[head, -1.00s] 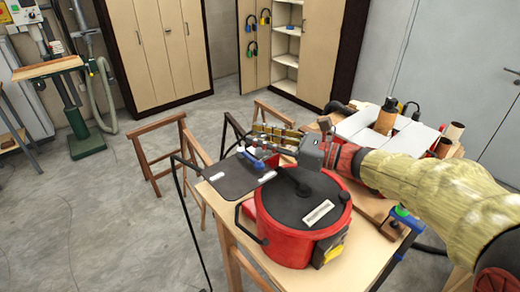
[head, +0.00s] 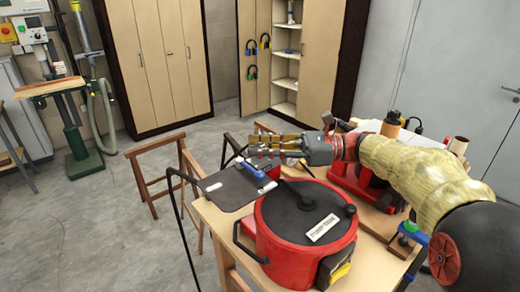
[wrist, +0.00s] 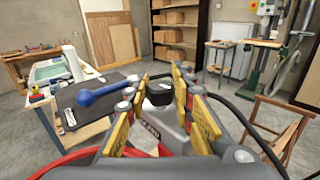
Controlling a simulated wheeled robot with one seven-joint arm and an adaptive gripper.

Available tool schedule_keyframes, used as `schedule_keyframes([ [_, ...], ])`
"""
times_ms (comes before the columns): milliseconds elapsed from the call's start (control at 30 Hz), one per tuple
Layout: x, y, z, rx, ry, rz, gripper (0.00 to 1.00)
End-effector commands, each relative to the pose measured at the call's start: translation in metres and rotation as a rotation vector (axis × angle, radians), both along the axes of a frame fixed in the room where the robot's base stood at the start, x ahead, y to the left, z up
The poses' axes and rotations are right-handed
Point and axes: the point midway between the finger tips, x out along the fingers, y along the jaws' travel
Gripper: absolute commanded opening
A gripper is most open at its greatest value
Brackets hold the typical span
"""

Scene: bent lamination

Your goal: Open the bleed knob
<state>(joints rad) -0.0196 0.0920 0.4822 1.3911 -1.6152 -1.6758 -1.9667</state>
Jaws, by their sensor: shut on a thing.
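My gripper (head: 275,145) reaches left over a dark grey flat sheet (head: 228,190) on the wooden table. In the wrist view, its yellow-padded fingers (wrist: 160,97) stand either side of a black round knob (wrist: 159,92) and are shut on it. The fingers hide much of what is under the knob. A blue lever-like handle (wrist: 107,90) lies just left of the fingers; it also shows in the head view (head: 249,170). A red round pot (head: 300,252) with a black lid (head: 290,212) stands in front of my gripper.
A wooden trestle (head: 160,175) stands left of the table. A blue clamp (head: 408,226) sits at the table's right edge. Open floor (head: 110,235) lies to the left.

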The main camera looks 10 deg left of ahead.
Motion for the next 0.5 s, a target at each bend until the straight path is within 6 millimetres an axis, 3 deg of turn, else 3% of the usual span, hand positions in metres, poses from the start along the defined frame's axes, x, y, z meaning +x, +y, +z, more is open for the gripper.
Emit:
schedule_keyframes([
  [233,0.0001,0.0000,0.0010,0.001,-0.001,-0.001,0.00],
  [267,0.0001,0.0000,0.0010,0.001,-0.001,-0.001,0.24],
  [500,0.0000,0.0001,0.0007,0.001,-0.001,-0.001,0.38],
])
